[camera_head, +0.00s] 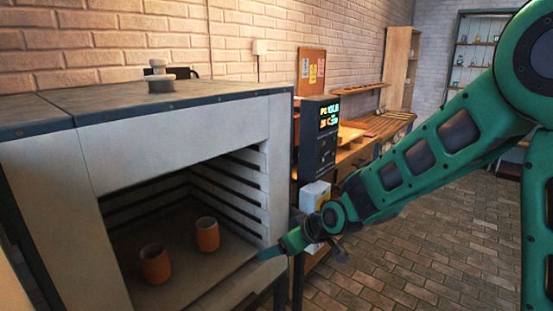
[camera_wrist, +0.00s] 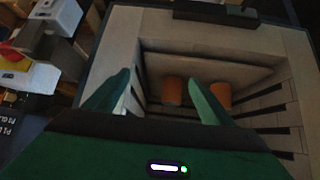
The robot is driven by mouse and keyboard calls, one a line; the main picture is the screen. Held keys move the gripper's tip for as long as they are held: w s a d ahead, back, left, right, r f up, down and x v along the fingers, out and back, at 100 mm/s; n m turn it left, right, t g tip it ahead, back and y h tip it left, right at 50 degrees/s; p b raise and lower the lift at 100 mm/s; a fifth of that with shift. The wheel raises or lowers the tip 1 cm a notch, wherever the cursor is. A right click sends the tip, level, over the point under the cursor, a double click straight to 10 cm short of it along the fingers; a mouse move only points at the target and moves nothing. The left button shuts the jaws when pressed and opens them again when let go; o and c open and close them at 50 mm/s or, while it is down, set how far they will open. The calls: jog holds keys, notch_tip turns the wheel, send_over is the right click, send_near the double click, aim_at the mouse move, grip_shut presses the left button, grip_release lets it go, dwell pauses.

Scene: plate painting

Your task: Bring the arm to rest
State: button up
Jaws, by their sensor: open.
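My green gripper (camera_head: 270,253) is at the right side of the kiln's (camera_head: 178,135) open front, with its fingertips by the opening. In the wrist view my gripper (camera_wrist: 160,95) has its two green fingers spread apart with nothing between them close up. Two orange-brown clay cups stand upright inside the kiln, apart from the fingers. The nearer cup (camera_head: 155,264) is on the left and the other cup (camera_head: 207,235) is a little deeper to the right. In the wrist view both cups show beyond the fingers, one (camera_wrist: 172,90) and the other (camera_wrist: 221,95) partly hidden by the right finger.
A dark control box (camera_head: 319,140) with a lit display stands right of the kiln, close to my arm. A white box (camera_head: 315,196) sits below it. A wooden workbench (camera_head: 375,130) runs along the brick wall. The paved floor (camera_head: 400,250) at right is clear.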

jog(key=s+d+r+m+g+h, duration=0.1)
jog(key=s+d+m+h, duration=0.2)
jog(key=d, duration=0.7)
jog(key=s+d+r+m+g+h, duration=0.15)
jog(key=s+d, duration=0.35)
jog(key=d, duration=0.5)
jog(key=s+d+r+m+h, duration=0.15)
jog(key=s+d+m, duration=0.3)
jog(key=d, duration=0.65)
jog(key=s+d+m+g, duration=0.2)
jog(key=s+d+m, duration=0.1)
jog(key=s, duration=0.7)
jog(key=s+d+r+m+g, duration=0.1)
jog(key=s+d, duration=0.4)
jog(key=s, duration=0.6)
jog(key=shift+d+r+m+g, duration=0.25)
jog(key=shift+m+g, duration=0.2)
jog(key=shift+m, duration=0.75)
jog(key=shift+w+d+f, duration=0.1)
jog(key=shift+w+f, duration=0.2)
jog(key=shift+w, duration=0.25)
jog(key=shift+c, duration=0.5)
